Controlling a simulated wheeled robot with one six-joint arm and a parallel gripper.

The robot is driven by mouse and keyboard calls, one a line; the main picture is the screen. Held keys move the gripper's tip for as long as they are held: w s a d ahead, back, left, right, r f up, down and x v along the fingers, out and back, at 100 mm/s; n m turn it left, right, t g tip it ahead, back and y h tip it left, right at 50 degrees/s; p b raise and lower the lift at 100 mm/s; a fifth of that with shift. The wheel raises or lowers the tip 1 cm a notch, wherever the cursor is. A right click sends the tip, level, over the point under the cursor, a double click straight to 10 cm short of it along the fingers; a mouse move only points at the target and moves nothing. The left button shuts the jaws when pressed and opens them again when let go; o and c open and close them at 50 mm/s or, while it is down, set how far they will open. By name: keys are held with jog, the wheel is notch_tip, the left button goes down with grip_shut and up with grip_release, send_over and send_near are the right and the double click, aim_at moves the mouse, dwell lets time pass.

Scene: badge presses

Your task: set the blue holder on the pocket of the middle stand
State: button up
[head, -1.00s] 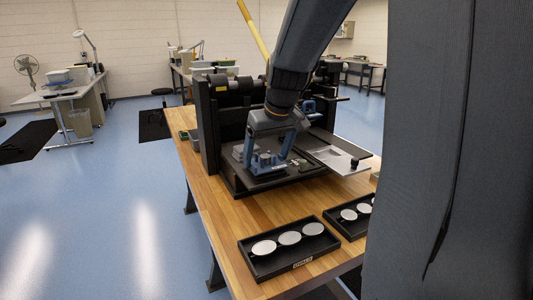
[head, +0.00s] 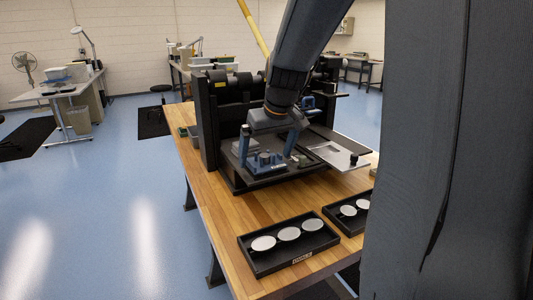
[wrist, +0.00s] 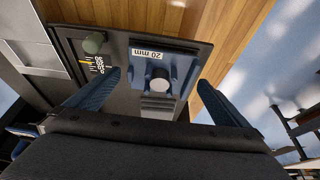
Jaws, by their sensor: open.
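The blue holder (head: 265,161) sits on a black base plate in front of the black press frame in the head view. In the wrist view the blue holder (wrist: 147,73) carries a white "20 mm" label and a pale round knob. My gripper (head: 270,150) is above the plate, its blue fingers pointing down on either side of the holder. In the wrist view my gripper (wrist: 163,84) is open, with a visible gap between each fingertip and the holder. I cannot tell which stand is the middle one, and no empty pocket shows clearly.
A green knob (wrist: 95,43) and printed markings are beside the holder. A silver plate (head: 338,152) lies to the right. A black tray (head: 292,262) of white discs and a second tray (head: 335,222) stand on the wooden table (head: 225,215) in front, with bare wood between.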

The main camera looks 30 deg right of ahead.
jog(key=v, duration=0.8)
jog(key=shift+b, duration=0.3)
jog(key=shift+f, duration=0.1)
